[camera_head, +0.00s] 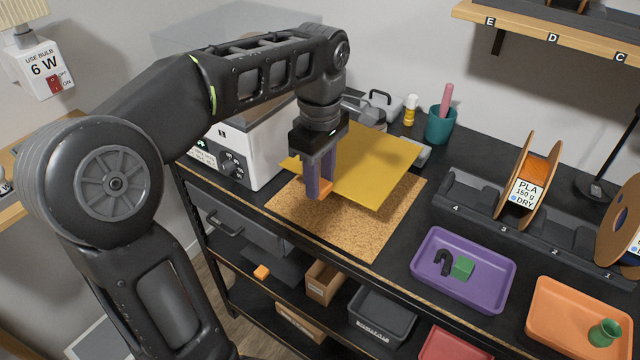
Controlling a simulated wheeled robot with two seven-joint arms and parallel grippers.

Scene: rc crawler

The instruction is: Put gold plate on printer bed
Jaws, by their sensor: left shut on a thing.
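The gold plate (375,163) is a thin yellow square sheet at the middle of the view, above a cork mat on the dark bench. I cannot make out a printer bed for certain. My right gripper is not in view.
The cork mat (345,236) lies under the plate. A white box with a dial (235,150) stands left of it. A teal cup (440,125) is behind. A purple tray (462,290), an orange tray (560,330) and a spool rack (475,205) stand to the right.

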